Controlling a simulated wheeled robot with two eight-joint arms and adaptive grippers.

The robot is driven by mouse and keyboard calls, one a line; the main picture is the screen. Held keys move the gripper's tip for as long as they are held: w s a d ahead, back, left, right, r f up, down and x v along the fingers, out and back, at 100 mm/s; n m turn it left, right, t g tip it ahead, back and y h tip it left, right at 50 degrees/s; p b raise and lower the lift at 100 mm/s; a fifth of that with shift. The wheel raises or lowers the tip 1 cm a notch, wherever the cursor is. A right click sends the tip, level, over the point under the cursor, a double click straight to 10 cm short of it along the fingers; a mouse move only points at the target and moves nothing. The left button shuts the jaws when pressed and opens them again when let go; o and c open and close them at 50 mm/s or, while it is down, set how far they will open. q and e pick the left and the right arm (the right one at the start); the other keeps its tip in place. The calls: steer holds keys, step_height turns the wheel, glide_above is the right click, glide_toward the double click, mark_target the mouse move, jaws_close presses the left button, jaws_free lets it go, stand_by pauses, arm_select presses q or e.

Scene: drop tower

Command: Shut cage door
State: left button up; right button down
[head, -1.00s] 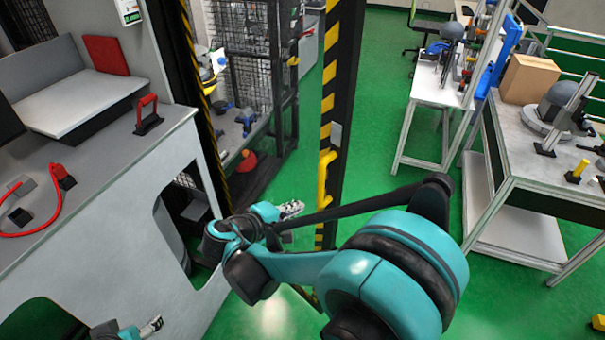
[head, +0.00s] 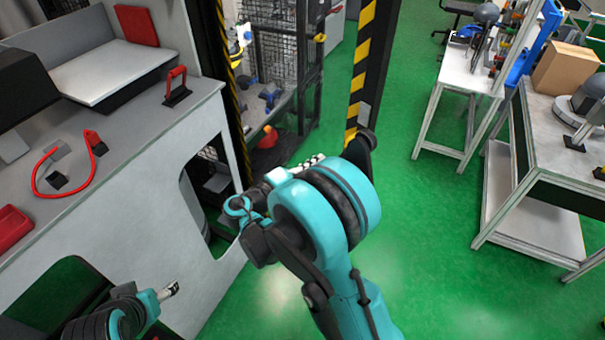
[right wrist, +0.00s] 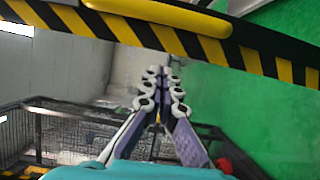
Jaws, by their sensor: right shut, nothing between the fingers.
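The cage door (head: 363,75) stands open, its edge banded in yellow and black. A gap separates it from the striped post (head: 234,105) on the left. In the right wrist view, the door's striped edge (right wrist: 205,48) crosses the top, with its yellow handle (right wrist: 170,14). My arm hides the handle in the head view. My right gripper (head: 316,160) is shut and empty, close to the door edge; its fingertips (right wrist: 161,73) point toward the striped edge. Contact cannot be told. My left gripper (head: 170,291) is low at left by the grey cabinet; its jaw state is unclear.
The grey cabinet (head: 150,190) with a red handle (head: 177,85) fills the left side. Mesh caging (head: 285,65) shows through the gap. A white table (head: 455,85) and a workbench (head: 560,165) stand right. Green floor between is clear.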

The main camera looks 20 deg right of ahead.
mark_target(338, 149)
steer(key=shift+b+x, duration=0.5)
steer(key=shift+x, duration=2.15)
steer(key=shift+d, duration=0.1)
